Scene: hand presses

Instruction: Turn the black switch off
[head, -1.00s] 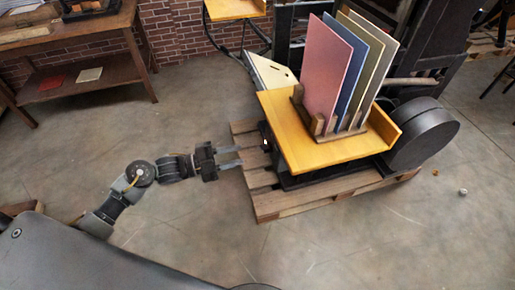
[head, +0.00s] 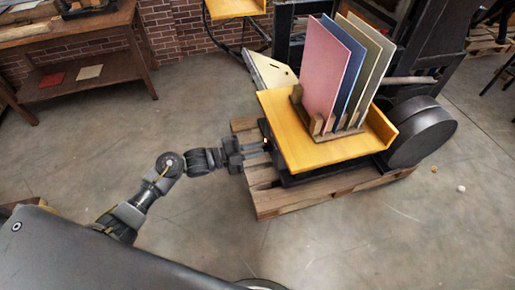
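The black switch (head: 266,146) seems to be the tiny dark part with a light spot on the near left end of the press, below the edge of the yellow table. It is too small for me to tell its position. My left gripper (head: 262,150) reaches in from the left, with its fingertips right at that end of the press. Its two fingers look apart, with nothing seen between them. The fingertips partly cover the switch area, and I cannot tell whether they touch it. My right gripper is not in view.
The press's yellow table (head: 285,125) carries a wooden rack with several upright coloured boards (head: 333,75). The press stands on a wooden pallet (head: 300,200), with a big dark wheel (head: 421,130) at right. A wooden workbench (head: 85,50) is at upper left.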

